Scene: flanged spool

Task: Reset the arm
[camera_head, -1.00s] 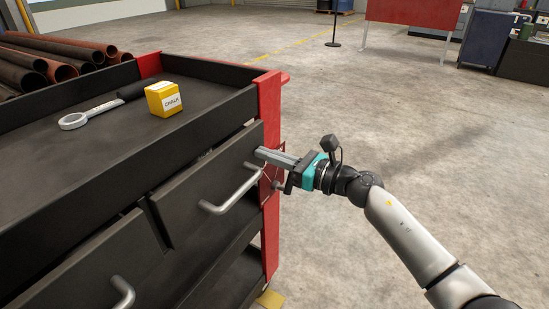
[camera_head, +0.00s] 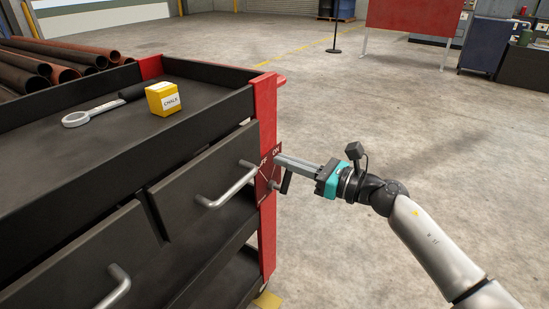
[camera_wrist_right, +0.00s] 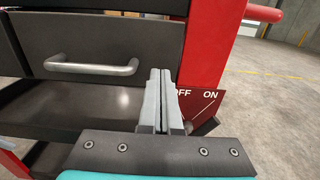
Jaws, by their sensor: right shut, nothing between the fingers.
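My right gripper (camera_head: 279,160) is shut and empty. In the head view its fingertips are beside the red corner post of the black tool cart (camera_head: 110,130), near a red plate (camera_head: 266,176) with lettering. In the right wrist view the closed fingers (camera_wrist_right: 158,72) point at the cart front, between a drawer handle and the plate. That plate (camera_wrist_right: 205,102) reads "OFF" and "ON" there, with part of it behind the fingers. A dark lever-like part (camera_head: 286,180) shows just under the fingers in the head view. My left gripper is in neither view.
Two drawers with grey handles (camera_head: 228,187) face the right arm. A yellow chalk box (camera_head: 163,99) and a ring-ended tool (camera_head: 78,118) lie on the cart top. Rusty pipes (camera_head: 60,60) are behind.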

